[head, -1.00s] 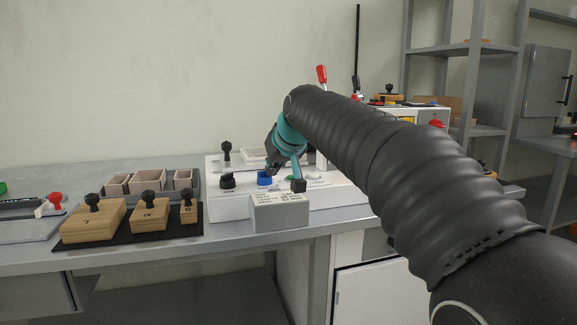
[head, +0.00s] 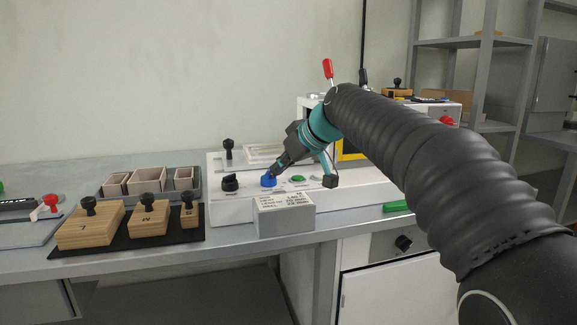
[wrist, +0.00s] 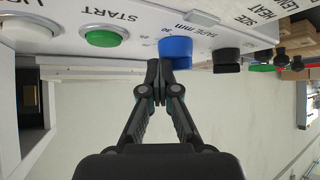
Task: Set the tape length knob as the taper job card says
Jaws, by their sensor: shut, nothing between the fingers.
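The blue knob (head: 268,182) sits on the sloped front of the white machine (head: 232,208). In the wrist view the blue knob (wrist: 175,50) stands beside a label that reads "TAPE mm", with small scale numbers around it; its exact setting is too small to tell. My gripper (head: 273,171) is shut and empty, its fingertips at the blue knob. In the wrist view the gripper's tips (wrist: 159,72) are just beside the knob; whether they touch it I cannot tell. The job card (head: 286,200) is a printed label on a grey block in front of the panel; its small text is mostly unreadable.
A black knob (head: 230,182) is left of the blue one, and a green START button (head: 298,179) is right of it. Wooden blocks with black handles (head: 148,218) stand on a dark mat at left, before a tray of small boxes (head: 148,180). A red-tipped lever (head: 328,70) rises behind.

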